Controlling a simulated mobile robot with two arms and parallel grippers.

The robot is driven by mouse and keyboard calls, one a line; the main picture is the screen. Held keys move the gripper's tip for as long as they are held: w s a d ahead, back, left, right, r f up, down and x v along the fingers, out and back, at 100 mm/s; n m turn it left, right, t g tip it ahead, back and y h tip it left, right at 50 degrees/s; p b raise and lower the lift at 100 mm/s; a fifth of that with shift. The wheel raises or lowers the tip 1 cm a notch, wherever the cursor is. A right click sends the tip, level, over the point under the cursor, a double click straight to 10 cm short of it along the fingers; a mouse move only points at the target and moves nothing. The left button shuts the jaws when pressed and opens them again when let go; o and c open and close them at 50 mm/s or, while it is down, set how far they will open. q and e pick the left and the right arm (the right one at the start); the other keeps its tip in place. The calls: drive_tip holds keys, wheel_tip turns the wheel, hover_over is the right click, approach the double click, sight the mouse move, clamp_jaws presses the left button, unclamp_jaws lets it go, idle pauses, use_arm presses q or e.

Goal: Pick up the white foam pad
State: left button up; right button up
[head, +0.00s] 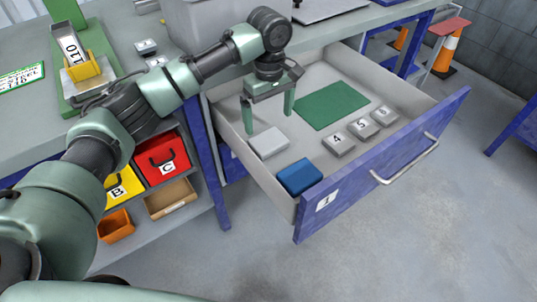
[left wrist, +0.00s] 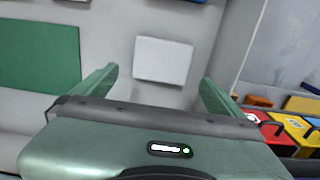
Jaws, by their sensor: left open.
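The white foam pad (head: 269,142) lies flat on the floor of the open drawer, near its left wall. It also shows in the left wrist view (left wrist: 162,60), ahead of the two fingers and between their lines. My left gripper (head: 269,116) is open and empty above the drawer, its fingers pointing down. In the head view the fingers appear just behind the pad; in the left wrist view the gripper (left wrist: 160,82) does not touch it as far as I can see. My right gripper is in neither view.
The open drawer (head: 408,150) also holds a blue block (head: 299,177), a green mat (head: 331,105) and grey blocks numbered 4 (head: 338,144), 5 (head: 362,129) and 3 (head: 384,116). The drawer walls surround the pad. Coloured bins, one red (head: 162,157), stand on a shelf at left.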

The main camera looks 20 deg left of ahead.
sight(268, 140)
use_arm(q)
drive_tip(key=shift+s+f, duration=0.1)
drive_tip(key=shift+f, duration=0.65)
wheel_tip(268, 140, down, 5)
drive_tip(key=shift+s+f+b, duration=0.15)
drive_tip(key=shift+f+b, duration=0.05)
drive_tip(key=shift+b, duration=0.55)
drive_tip(key=shift+f, duration=0.5)
drive_tip(key=c, duration=1)
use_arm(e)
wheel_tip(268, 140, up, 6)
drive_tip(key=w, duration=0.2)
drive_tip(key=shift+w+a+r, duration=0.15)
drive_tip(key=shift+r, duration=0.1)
